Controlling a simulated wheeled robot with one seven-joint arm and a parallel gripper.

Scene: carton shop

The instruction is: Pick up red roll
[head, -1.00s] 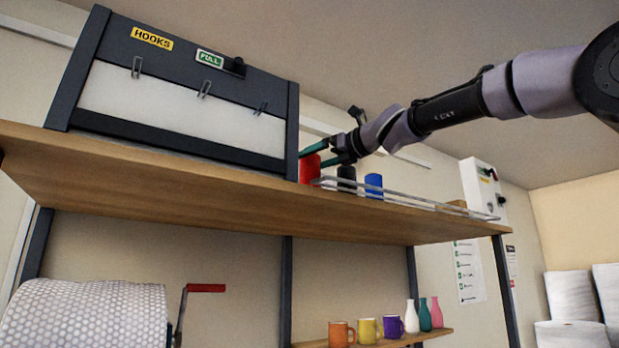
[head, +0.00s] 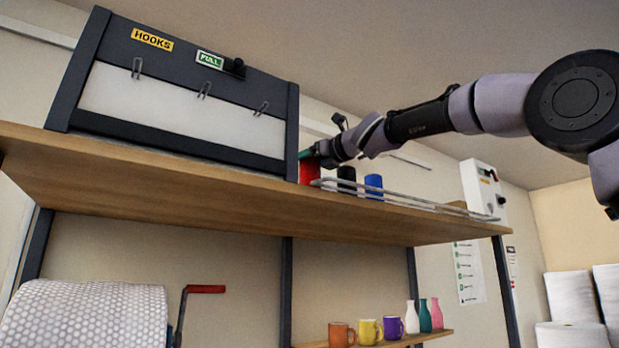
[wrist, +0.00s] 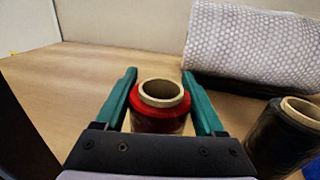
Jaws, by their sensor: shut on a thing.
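The red roll (head: 309,172) stands upright on the wooden shelf (head: 150,180), just right of the dark hooks box. In the wrist view the red roll (wrist: 160,108) shows its pale hollow core, between the two green fingers of my gripper (wrist: 160,92). My gripper (head: 314,152) reaches in from the right and is shut on the roll, one finger on each side. The roll's lower part is hidden by the shelf edge in the head view, so I cannot tell whether its base touches the shelf.
A black roll (head: 346,179) and a blue roll (head: 373,185) stand close to the right, behind a wire rail (head: 430,202). The hooks box (head: 190,110) rises on the left. A white control box (head: 484,188) is at the right end. Mugs (head: 369,331) stand on a lower shelf.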

